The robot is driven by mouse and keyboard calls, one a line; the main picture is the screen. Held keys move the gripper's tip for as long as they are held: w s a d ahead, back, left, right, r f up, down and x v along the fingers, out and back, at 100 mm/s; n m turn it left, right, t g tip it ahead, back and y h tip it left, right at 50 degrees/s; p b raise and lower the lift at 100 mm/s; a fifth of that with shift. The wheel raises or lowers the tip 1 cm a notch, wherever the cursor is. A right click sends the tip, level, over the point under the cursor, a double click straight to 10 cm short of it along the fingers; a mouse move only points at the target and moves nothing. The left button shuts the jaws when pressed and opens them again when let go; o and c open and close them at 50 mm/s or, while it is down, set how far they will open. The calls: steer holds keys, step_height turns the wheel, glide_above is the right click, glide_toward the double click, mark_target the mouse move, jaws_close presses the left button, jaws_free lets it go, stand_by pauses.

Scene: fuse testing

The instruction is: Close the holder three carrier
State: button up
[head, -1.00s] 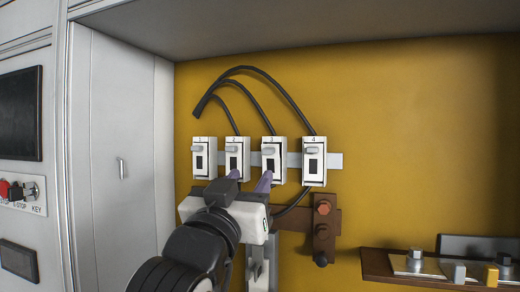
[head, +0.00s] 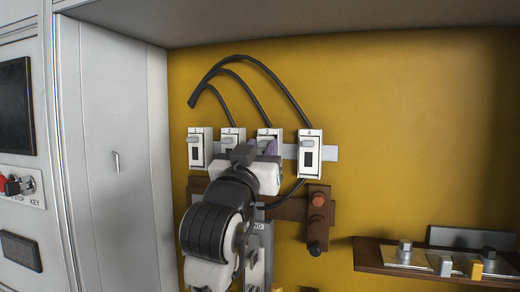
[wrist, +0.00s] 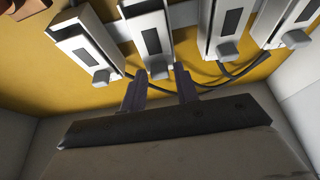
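Holder three (head: 264,133) is third from the left in the row of white holders, with a dark wire at its top. My gripper (head: 258,147) covers its lower part in the head view. In the wrist view the row appears reversed, and holder three (wrist: 149,38) is second from the left. Its grey carrier handle (wrist: 159,73) lies between my two purple fingertips. My gripper (wrist: 160,80) is open, with a small gap seeming to show on each side of the handle. I cannot tell whether a finger touches it or how far the carrier is tilted.
Holder two (head: 231,143) and holder four (head: 309,155) stand close on either side; holder one (head: 199,148) is at the far left. A brown bracket with a red knob (head: 318,200) sits below right. A brown shelf (head: 375,258) holds small parts at lower right.

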jaws_close()
steer(key=shift+w+r+g, duration=0.15)
steer(key=shift+r+g, duration=0.1)
steer(key=shift+g, duration=0.15)
steer(key=shift+w+d+r+g+y, duration=0.1)
steer(key=shift+w+g+y, duration=0.2)
steer(key=shift+g, duration=0.2)
steer(key=shift+o, duration=1.6)
jaws_free()
steer(key=shift+s, duration=0.15)
steer(key=b+v, duration=0.5)
steer(key=v, duration=0.8)
steer(key=shift+s+b, duration=0.35)
